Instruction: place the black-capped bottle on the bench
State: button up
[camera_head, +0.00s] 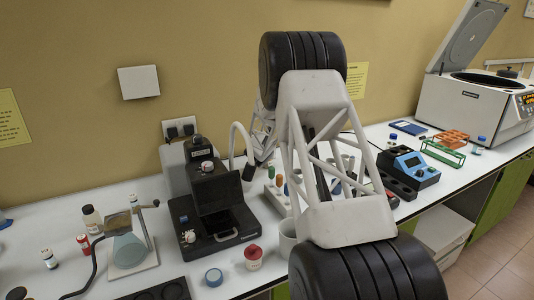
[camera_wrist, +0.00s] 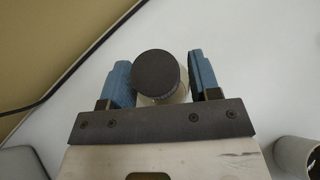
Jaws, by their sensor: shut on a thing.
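The black-capped bottle (camera_wrist: 160,75) is between the blue fingertips of my gripper (camera_wrist: 160,80) in the wrist view, seen from above with its round black cap toward the camera. A little of its pale body shows below the cap. My gripper is shut on it. The white bench (camera_wrist: 265,75) is behind the bottle; I cannot tell whether the bottle touches it. In the head view my own arm largely covers the gripper, and I cannot make out the held bottle there. The bench (camera_head: 90,283) runs along the wall.
A black instrument (camera_head: 215,200) stands left of my arm, with a red-capped jar (camera_head: 253,257) in front. A blue device (camera_head: 410,168), an orange rack (camera_head: 450,139) and a centrifuge (camera_head: 465,105) are on the right.

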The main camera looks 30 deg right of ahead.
jog(key=shift+f, duration=0.15)
jog(key=o, duration=1)
jog(key=shift+s+r, duration=0.1)
jog(key=shift+r, duration=0.1)
jog(key=shift+v, duration=1.15)
jog(key=r, duration=0.7)
jog(key=shift+s+a+r, duration=0.1)
jog(key=shift+s+a, duration=0.05)
jog(key=shift+a, duration=0.05)
